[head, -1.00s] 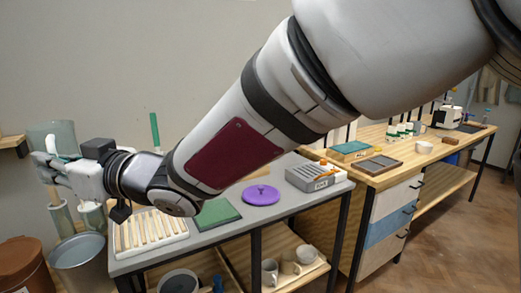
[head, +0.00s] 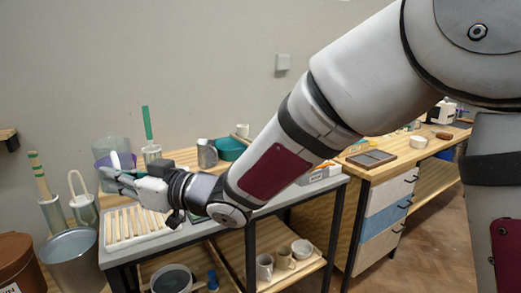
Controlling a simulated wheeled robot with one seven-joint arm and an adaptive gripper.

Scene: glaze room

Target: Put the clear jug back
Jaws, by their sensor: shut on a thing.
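The clear jug (head: 112,146) is a see-through, greyish vessel at the left of the head view. My gripper (head: 110,178) is shut on it at its lower part. The jug looks about upright and is held above the back left end of the grey-topped table (head: 192,234), near the white slatted rack (head: 118,237). Something purple shows at or through the jug's lower part; I cannot tell whether it is behind it. The gripper's fingers and wrist hide part of the jug's base.
Behind the arm stand a jar with a green stick (head: 147,125), a metal pitcher (head: 207,155) and a teal bowl (head: 231,149). Left of the table are a metal bucket (head: 70,262), tall holders with tools (head: 52,212) and a brown bin (head: 18,265).

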